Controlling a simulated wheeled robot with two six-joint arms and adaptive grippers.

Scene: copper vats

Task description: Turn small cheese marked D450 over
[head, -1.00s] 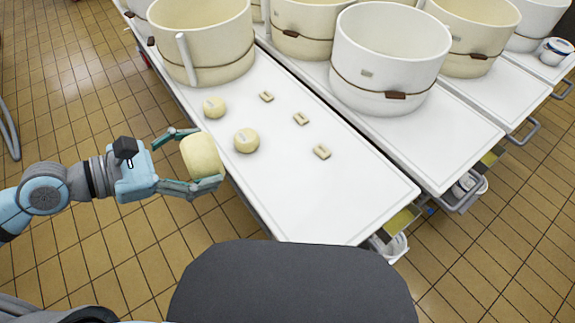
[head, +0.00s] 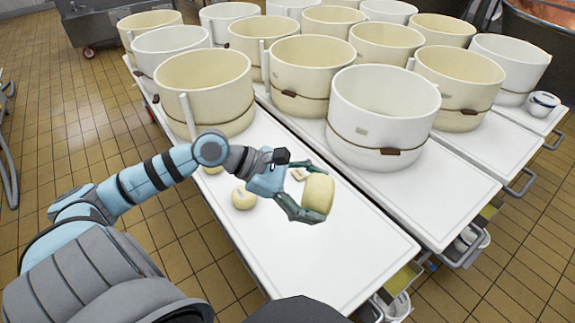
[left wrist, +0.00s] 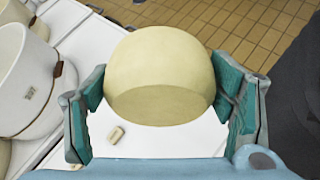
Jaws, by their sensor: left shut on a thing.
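My left gripper (head: 304,188) is shut on a small pale-yellow cheese (head: 318,194) and holds it over the white table. In the left wrist view the held cheese (left wrist: 160,75) sits between the two teal fingers, one on each side. No mark can be read on it. A second small cheese (head: 243,198) lies on the table left of the gripper, with a faint unreadable mark on top. A third cheese (head: 213,169) is mostly hidden behind my left arm. My right gripper is not in view.
The white table (head: 345,252) is clear at its near end. Large cream and white tubs (head: 384,112) stand at the back and right. A small block (head: 299,174) lies behind the gripper; another block (left wrist: 115,134) shows in the left wrist view.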

